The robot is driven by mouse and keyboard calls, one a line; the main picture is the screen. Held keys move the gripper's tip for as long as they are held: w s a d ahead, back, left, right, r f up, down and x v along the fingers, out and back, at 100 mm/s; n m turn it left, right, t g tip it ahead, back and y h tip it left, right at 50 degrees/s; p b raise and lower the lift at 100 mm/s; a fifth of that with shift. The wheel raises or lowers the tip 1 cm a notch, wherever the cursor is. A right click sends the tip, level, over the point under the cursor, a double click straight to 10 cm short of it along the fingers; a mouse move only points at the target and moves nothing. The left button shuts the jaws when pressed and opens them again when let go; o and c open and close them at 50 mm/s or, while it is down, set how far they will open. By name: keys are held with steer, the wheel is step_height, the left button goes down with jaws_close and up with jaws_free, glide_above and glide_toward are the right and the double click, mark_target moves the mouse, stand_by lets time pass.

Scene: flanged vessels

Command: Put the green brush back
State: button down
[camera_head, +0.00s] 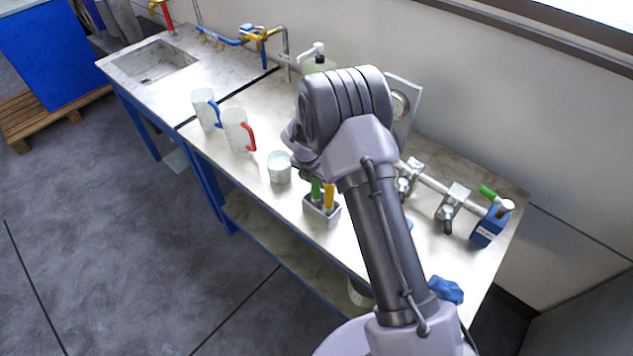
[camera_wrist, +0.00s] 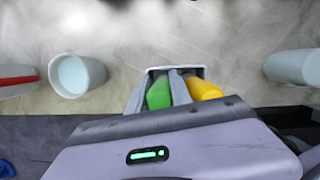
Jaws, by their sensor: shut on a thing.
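The green brush (camera_head: 316,189) has its green handle showing at a small grey-white holder (camera_head: 322,216) near the front edge of the bench. A yellow-handled brush (camera_head: 329,197) stands beside it in the same holder. In the wrist view the green handle (camera_wrist: 159,93) lies between the two fingers of my gripper (camera_wrist: 158,86), which is shut on it. The yellow handle (camera_wrist: 205,89) is just right of the right finger. The holder's rim (camera_wrist: 190,70) shows behind the fingers. The lower ends of both brushes are hidden. In the head view my arm hides most of the gripper.
A white cup (camera_head: 279,168) stands left of the holder. Two jugs, one with a red handle (camera_head: 238,131) and one with a blue handle (camera_head: 206,110), stand further left. Clamped pipe fittings (camera_head: 447,207) and a blue box (camera_head: 489,227) occupy the right side of the bench.

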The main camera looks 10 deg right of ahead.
steer(key=shift+f, duration=0.1)
steer(key=c, duration=1.4)
jaws_free()
steer(key=shift+c, duration=0.2)
